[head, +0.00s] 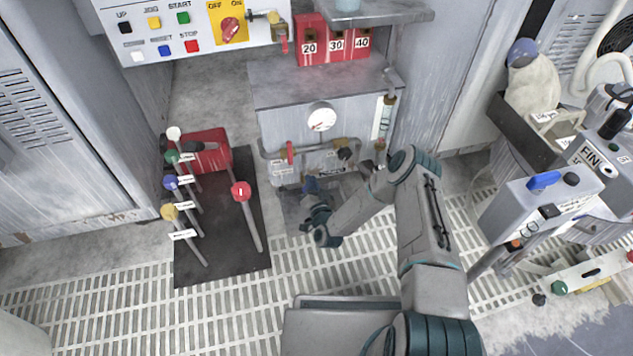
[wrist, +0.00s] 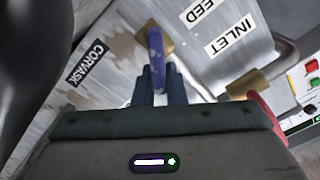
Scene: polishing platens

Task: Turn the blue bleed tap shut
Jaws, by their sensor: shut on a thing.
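The blue bleed tap (wrist: 156,60) has a blue lever on a brass body (wrist: 153,34) on a scuffed metal panel, seen in the wrist view. The lever points from the body down toward my gripper. My gripper (wrist: 158,82) has its two dark fingers on either side of the lever, shut on it. In the head view, my gripper (head: 314,198) is low in front of the panel with the round gauge, with a bit of blue (head: 311,184) at its tip. The arm and hand hide much of the tap there.
A red-handled valve (head: 290,153) sits on the pipe up and left of my gripper; its red handle (wrist: 264,108) is close on the right in the wrist view. A gauge (head: 321,117) is above. Levers with coloured knobs (head: 170,183) stand at left.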

